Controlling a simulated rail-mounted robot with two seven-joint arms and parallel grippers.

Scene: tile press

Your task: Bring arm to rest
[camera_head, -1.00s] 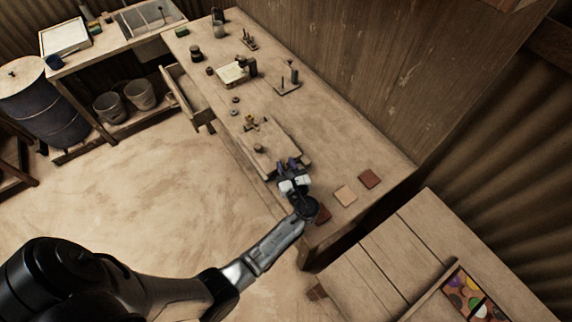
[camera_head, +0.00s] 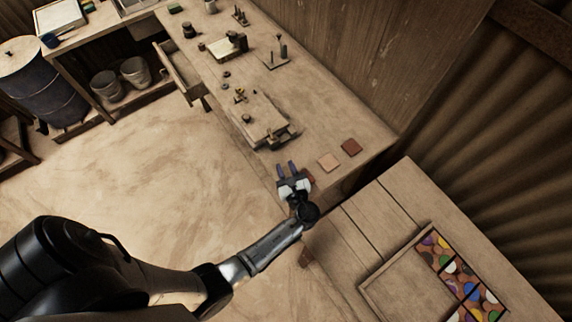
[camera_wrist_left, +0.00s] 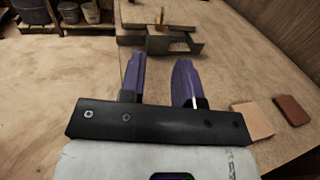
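My left gripper (camera_head: 287,171) is over the near end of the long workbench, close to its front edge. Its two purple fingers are apart with nothing between them; they also show in the left wrist view (camera_wrist_left: 163,78). A wooden press-like fixture (camera_head: 266,122) stands on the bench just beyond the fingers, not touching them. A pale tile (camera_head: 328,162) and a red-brown tile (camera_head: 351,147) lie flat to the right of the gripper. Another reddish tile is partly hidden behind the gripper. My right gripper is not in view.
A lower side table (camera_head: 374,210) at right bears a tray (camera_head: 372,290) with several colourful patterned tiles. An open drawer (camera_head: 178,75) juts from the bench. A barrel (camera_head: 40,84) and buckets (camera_head: 134,71) stand at left. The floor between is clear.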

